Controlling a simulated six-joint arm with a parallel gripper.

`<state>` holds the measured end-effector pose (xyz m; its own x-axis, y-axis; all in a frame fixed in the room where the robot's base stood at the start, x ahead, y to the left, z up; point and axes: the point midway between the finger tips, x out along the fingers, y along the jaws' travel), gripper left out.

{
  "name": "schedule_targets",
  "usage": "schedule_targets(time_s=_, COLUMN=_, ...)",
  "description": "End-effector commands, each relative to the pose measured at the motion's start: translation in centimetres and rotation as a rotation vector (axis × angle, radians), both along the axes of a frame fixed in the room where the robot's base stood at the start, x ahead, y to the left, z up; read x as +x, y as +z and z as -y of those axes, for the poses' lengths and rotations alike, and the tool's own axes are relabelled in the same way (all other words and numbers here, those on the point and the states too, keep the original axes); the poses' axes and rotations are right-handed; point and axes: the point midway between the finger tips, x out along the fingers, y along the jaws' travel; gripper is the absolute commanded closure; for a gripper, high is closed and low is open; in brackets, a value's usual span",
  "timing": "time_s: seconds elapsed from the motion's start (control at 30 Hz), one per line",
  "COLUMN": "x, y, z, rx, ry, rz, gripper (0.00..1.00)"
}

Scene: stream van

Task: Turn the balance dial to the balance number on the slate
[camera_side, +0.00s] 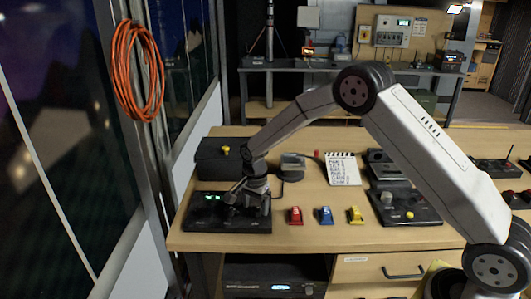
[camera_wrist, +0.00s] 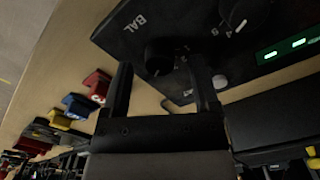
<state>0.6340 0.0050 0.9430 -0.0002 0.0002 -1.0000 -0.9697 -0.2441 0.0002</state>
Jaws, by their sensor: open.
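The balance dial (camera_wrist: 157,55) is a dark round knob beside the letters BAL on a black panel (camera_wrist: 118,38). In the side view this panel (camera_side: 200,222) lies at the table's left front. My gripper (camera_wrist: 162,66) is open, its fingertips on either side of the dial. I cannot tell whether they touch it. In the side view my gripper (camera_side: 248,205) points down over the panel and hides the dial. The slate (camera_side: 342,169) stands behind the coloured blocks, with several handwritten lines too small to read surely. The dial's setting cannot be read.
Another knob (camera_wrist: 238,12) with numbers and a green display (camera_wrist: 288,49) are on the same panel. Red (camera_side: 295,215), blue (camera_side: 324,215) and yellow (camera_side: 355,214) pieces stand to its right. A second black panel (camera_side: 408,217) lies further right. A dark box (camera_side: 215,160) stands behind.

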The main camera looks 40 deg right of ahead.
Motion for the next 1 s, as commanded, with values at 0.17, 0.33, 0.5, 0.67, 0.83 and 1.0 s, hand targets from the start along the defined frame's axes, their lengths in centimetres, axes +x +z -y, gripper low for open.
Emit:
schedule_targets(time_s=0.17, x=0.0, y=2.3, z=0.0, rx=0.0, ry=0.0, rz=0.003, gripper=0.22)
schedule_targets(time_s=0.33, x=0.0, y=4.5, z=0.0, rx=0.0, ry=0.0, rz=0.001, gripper=0.22)
schedule_targets(time_s=0.5, x=0.0, y=6.0, z=0.0, rx=0.0, ry=0.0, rz=0.0, gripper=0.22)
schedule_targets(time_s=0.67, x=0.0, y=6.5, z=0.0, rx=0.0, ry=0.0, rz=-0.001, gripper=0.22)
schedule_targets(time_s=0.83, x=0.0, y=6.6, z=0.0, rx=0.001, ry=0.0, rz=-0.001, gripper=0.22)
schedule_targets(time_s=1.0, x=-0.1, y=6.6, z=0.0, rx=0.0, ry=0.004, rz=0.0, gripper=0.22)
